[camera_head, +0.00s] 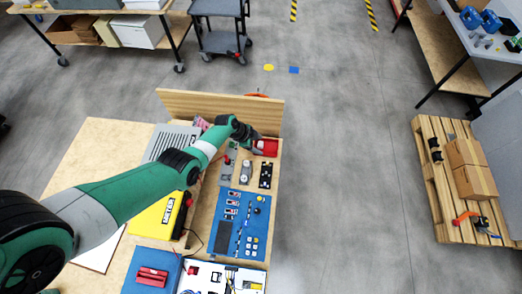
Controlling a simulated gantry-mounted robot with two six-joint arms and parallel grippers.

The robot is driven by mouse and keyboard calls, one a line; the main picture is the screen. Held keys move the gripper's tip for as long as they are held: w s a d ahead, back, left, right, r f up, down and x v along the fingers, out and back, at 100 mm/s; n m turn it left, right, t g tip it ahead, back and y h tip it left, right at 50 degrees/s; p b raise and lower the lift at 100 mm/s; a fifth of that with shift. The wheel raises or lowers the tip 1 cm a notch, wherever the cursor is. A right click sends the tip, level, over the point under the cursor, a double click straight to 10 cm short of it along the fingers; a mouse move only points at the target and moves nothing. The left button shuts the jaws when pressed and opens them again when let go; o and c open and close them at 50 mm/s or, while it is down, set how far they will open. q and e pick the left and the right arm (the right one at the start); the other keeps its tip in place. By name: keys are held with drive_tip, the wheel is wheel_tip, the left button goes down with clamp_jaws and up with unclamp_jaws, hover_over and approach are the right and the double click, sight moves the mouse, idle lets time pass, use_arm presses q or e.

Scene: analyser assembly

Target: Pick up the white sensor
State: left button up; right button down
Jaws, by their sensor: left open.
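My left arm comes in from the left, and its gripper (256,145) is over the back of the wooden workbench, beside a red part (267,147). The gripper is open; its fingers are small and dark, and I see nothing held in them. I cannot tell for certain which item is the white sensor. A small pale grey-white cylindrical part (246,172) stands on a grey plate just in front of the gripper. White parts (205,274) also lie in the blue case at the bottom edge, partly cut off. My right gripper is not in view.
A blue panel (240,222) with switches and buttons lies in front of the gripper. A yellow meter (157,215) sits left of it, under my arm. A wooden board (218,104) edges the bench's back. A pallet with cardboard boxes (470,165) stands right, across clear floor.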

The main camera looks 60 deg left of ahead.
use_arm(q)
drive_tip(key=s+a+f+n+g+b, duration=0.1)
drive_tip(key=s+f+n, duration=0.1)
drive_tip(key=s+f, duration=0.45)
drive_tip(key=n, duration=0.1)
approach(246, 163)
drive_tip(key=b+x, duration=0.2)
drive_tip(key=b, duration=0.2)
drive_tip(key=b+x, duration=0.1)
drive_tip(key=b, duration=0.2)
drive_tip(key=shift+s+f+b, duration=0.1)
drive_tip(key=shift+f+b, duration=0.25)
drive_tip(key=shift+f, duration=0.1)
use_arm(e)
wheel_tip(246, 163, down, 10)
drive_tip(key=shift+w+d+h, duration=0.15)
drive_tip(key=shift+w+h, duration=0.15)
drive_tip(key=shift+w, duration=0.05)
use_arm(q)
drive_tip(key=b+x, duration=0.5)
drive_tip(key=b, duration=0.1)
drive_tip(key=shift+w, duration=0.25)
drive_tip(key=shift+r, duration=0.1)
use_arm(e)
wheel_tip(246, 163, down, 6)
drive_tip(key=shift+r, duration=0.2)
use_arm(q)
clamp_jaws()
